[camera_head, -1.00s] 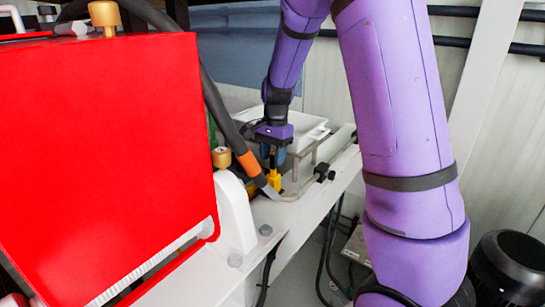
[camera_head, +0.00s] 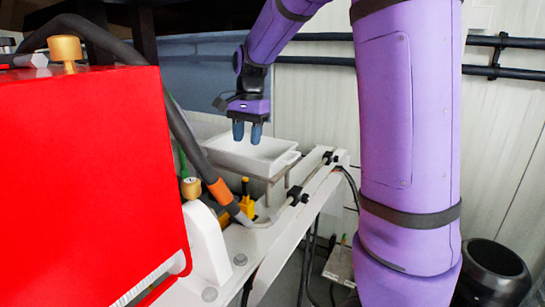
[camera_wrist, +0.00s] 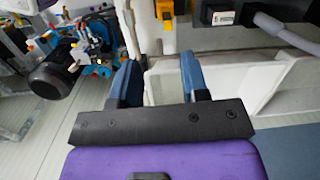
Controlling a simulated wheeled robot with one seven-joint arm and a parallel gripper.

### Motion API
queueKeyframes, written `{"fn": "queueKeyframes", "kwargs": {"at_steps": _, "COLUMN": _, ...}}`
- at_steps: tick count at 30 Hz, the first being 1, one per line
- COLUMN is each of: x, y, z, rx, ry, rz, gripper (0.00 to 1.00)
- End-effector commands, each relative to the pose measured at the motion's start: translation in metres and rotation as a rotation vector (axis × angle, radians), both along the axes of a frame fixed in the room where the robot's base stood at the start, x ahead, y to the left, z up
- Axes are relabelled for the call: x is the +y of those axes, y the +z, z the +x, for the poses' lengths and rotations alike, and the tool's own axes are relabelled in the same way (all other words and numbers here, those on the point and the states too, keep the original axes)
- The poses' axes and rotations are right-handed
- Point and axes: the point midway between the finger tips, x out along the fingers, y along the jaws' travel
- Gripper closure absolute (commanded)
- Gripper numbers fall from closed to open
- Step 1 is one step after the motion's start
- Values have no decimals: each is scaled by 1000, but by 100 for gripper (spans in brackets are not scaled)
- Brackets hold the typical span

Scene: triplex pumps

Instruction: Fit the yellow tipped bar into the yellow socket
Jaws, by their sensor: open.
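A small upright bar (camera_head: 245,187) with a dark top stands at a yellow piece (camera_head: 247,207), which looks like the yellow socket, on the white frame beside the hose. The bar's lower end and any yellow tip cannot be told apart from the yellow around it, so I cannot tell how deep it sits. A yellow part also shows at the top of the wrist view (camera_wrist: 164,12).
The white tray (camera_head: 228,160) lies below my gripper. A dark hose with an orange band (camera_head: 220,191) passes close to the left of the bar. A large red housing (camera_head: 90,180) fills the left. A white rail (camera_head: 318,195) runs along the right of the socket.

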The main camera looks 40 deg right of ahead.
Motion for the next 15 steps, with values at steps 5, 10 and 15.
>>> {"fn": "queueKeyframes", "kwargs": {"at_steps": 5, "x": 17, "y": 28, "z": -51, "rx": -113, "ry": 193, "rz": 1, "gripper": 59}}
{"fn": "queueKeyframes", "kwargs": {"at_steps": 10, "x": 34, "y": 45, "z": -102, "rx": -219, "ry": 394, "rz": -30, "gripper": 59}}
{"fn": "queueKeyframes", "kwargs": {"at_steps": 15, "x": 50, "y": 53, "z": -153, "rx": -319, "ry": 595, "rz": -93, "gripper": 59}}
